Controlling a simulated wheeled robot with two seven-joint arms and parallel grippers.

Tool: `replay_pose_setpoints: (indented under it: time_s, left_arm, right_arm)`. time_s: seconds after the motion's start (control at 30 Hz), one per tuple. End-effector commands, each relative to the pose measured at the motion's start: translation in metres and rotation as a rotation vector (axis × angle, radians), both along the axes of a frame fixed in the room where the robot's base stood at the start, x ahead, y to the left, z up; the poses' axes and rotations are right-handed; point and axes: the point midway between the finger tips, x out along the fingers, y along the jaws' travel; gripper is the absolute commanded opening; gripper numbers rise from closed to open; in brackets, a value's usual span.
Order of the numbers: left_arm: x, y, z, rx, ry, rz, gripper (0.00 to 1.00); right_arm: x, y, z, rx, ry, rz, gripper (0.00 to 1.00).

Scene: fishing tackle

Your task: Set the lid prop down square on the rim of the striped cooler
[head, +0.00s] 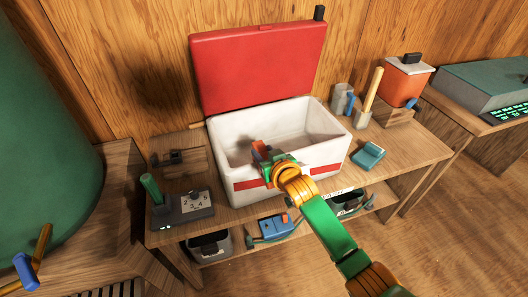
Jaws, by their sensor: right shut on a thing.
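The striped cooler (315,124) is a white box with a red band, standing on the wooden bench. Its red lid (258,66) is raised open at the back. My right gripper (266,160) is at the cooler's near wall, level with the opening in the picture. It is shut on a small red-orange and dark piece (259,149), which seems to be the lid prop. The gripper hides much of it, and I cannot tell whether it touches the rim. My left gripper is not in view.
Left of the cooler is a dark box with a green handle and number card (196,202). Right are a teal box (368,155), grey cups (342,98) and an orange container (403,82). Bins (209,245) sit on the shelf below. A large green drum (42,120) stands far left.

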Motion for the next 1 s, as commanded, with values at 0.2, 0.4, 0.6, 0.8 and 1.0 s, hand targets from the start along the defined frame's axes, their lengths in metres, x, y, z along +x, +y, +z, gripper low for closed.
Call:
replay_pose_setpoints:
  time_s: [0.2,0.4,0.6,0.8,1.0]
  left_arm:
    - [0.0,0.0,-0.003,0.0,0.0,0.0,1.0]
    - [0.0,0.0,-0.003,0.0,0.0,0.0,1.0]
    - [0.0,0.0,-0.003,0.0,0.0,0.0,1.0]
    - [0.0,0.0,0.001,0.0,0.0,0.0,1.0]
    - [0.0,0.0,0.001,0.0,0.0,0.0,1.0]
  right_arm:
    - [0.0,0.0,-0.004,0.0,-0.001,0.0,0.53]
    - [0.0,0.0,-0.004,0.0,-0.001,0.0,0.77]
    - [-0.001,0.0,-0.004,0.0,0.001,0.0,0.77]
    - [-0.021,-0.008,0.005,0.001,0.0,0.0,0.77]
    - [-0.048,-0.019,0.017,0.001,-0.002,0.0,0.77]
